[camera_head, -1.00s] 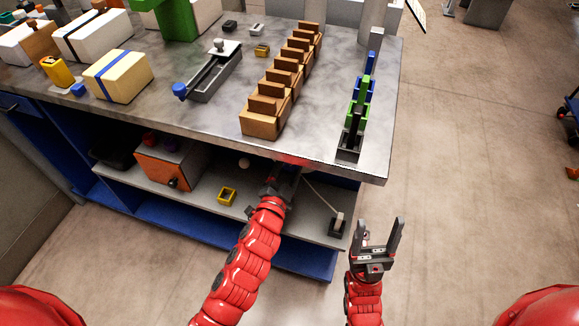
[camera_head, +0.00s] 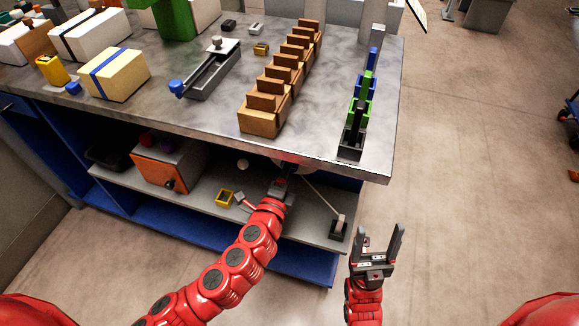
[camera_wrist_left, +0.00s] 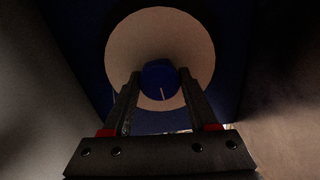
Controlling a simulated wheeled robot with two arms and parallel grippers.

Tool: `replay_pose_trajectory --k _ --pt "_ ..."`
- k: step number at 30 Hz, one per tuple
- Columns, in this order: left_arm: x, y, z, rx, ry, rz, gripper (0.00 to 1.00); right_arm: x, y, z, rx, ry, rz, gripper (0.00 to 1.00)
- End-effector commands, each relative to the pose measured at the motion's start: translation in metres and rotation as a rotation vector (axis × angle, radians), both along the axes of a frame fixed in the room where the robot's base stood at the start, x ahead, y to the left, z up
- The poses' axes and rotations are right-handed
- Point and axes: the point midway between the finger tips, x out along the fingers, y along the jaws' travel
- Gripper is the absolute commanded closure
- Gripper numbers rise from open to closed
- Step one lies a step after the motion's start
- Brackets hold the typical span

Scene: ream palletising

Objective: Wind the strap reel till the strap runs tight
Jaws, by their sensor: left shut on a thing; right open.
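The strap reel (camera_wrist_left: 160,32) is a pale round disc with a blue knob (camera_wrist_left: 159,76) at its centre in the left wrist view. My left gripper (camera_wrist_left: 160,88) is shut on the knob, one finger on each side. In the head view my left gripper (camera_head: 284,176) reaches under the worktop and the reel is mostly hidden there. A thin pale strap (camera_head: 320,193) runs from there down to a dark block (camera_head: 339,229) on the lower shelf. It looks nearly straight; I cannot tell how tight it is. My right gripper (camera_head: 381,245) is open and empty, in front of the bench's right end.
The worktop (camera_head: 190,118) above holds a row of brown boxes (camera_head: 262,118), a dark rack (camera_head: 349,148) and a strapped cream block (camera_head: 115,76).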

Motion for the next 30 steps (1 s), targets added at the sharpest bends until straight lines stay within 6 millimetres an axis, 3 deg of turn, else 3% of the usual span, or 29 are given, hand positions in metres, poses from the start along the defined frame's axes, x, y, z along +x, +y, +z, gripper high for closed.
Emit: replay_pose_trajectory --k 10,27,28,30 --pt "-0.0004 -0.0004 -0.0009 0.144 -0.045 -0.002 1.0 0.0 0.0 -0.0017 0.0 0.0 0.0 0.32" --pt "-0.0001 0.0003 -0.0011 0.173 -0.054 0.0 1.0 0.0 0.0 -0.0018 0.0 0.0 0.0 0.32" --pt "-0.0001 0.0003 -0.0011 0.173 -0.054 -0.001 0.37 0.0 0.0 -0.0018 0.0 0.0 0.0 0.32" --pt "-0.0001 0.0003 -0.0011 0.173 -0.054 -0.001 0.25 0.0 0.0 -0.0019 0.0 0.0 0.0 0.32"
